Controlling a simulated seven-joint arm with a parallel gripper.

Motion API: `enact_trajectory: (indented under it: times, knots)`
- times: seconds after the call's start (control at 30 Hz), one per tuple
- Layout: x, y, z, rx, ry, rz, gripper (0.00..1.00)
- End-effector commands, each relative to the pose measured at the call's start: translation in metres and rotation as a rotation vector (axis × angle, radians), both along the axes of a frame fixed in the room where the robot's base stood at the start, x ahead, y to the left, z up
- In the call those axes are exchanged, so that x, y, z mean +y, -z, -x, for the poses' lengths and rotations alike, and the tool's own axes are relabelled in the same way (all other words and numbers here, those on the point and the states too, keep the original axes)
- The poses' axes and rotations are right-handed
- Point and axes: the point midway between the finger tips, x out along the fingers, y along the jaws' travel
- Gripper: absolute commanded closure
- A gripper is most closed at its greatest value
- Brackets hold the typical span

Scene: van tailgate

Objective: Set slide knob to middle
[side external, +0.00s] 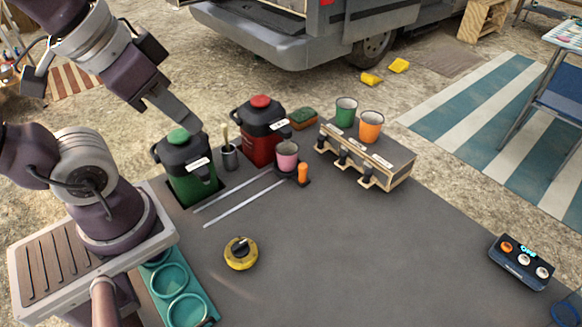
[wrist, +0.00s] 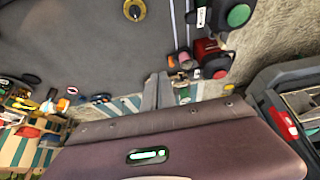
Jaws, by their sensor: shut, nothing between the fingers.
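The slide knob (side external: 303,174) is a small orange upright peg on a dark carriage. It stands at the far right end of two thin parallel silver rails (side external: 245,198) on the grey table. A pink cup (side external: 287,156) is right beside the knob, at its left. In the wrist view the rails (wrist: 174,28) run down toward the small pink and orange shapes, too small to tell apart well. My gripper (side external: 193,122) is shut and empty, raised above the green-lidded jug, well left of the knob. Its fingers (wrist: 158,90) also show in the wrist view.
A green jug (side external: 190,180), a red jug (side external: 265,140) and a grey utensil cup (side external: 230,157) stand behind the rails. A wooden tap rack (side external: 385,178) holds two cups. A yellow dial (side external: 241,253) lies in front. The table's right middle is clear.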

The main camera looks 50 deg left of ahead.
Motion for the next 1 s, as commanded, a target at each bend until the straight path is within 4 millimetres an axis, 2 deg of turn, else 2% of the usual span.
enact_trajectory:
  times: [0.47, 0.53, 0.6, 0.67, 0.77, 0.83, 0.93, 1.0]
  knots:
    - [0.000, 0.000, 0.000, 0.000, 0.000, 0.000, 1.00]
    - [0.000, -0.001, -0.001, 0.004, 0.003, -0.003, 0.86]
    - [0.001, -0.005, -0.011, 0.033, 0.023, -0.018, 0.72]
    - [0.003, -0.010, -0.029, 0.084, 0.061, -0.044, 0.70]
    - [0.006, -0.012, -0.077, 0.201, 0.157, -0.107, 0.70]
    - [0.008, -0.003, -0.115, 0.292, 0.235, -0.152, 0.70]
    - [0.009, 0.028, -0.170, 0.429, 0.353, -0.212, 0.70]
    - [0.010, 0.062, -0.205, 0.526, 0.441, -0.251, 0.70]
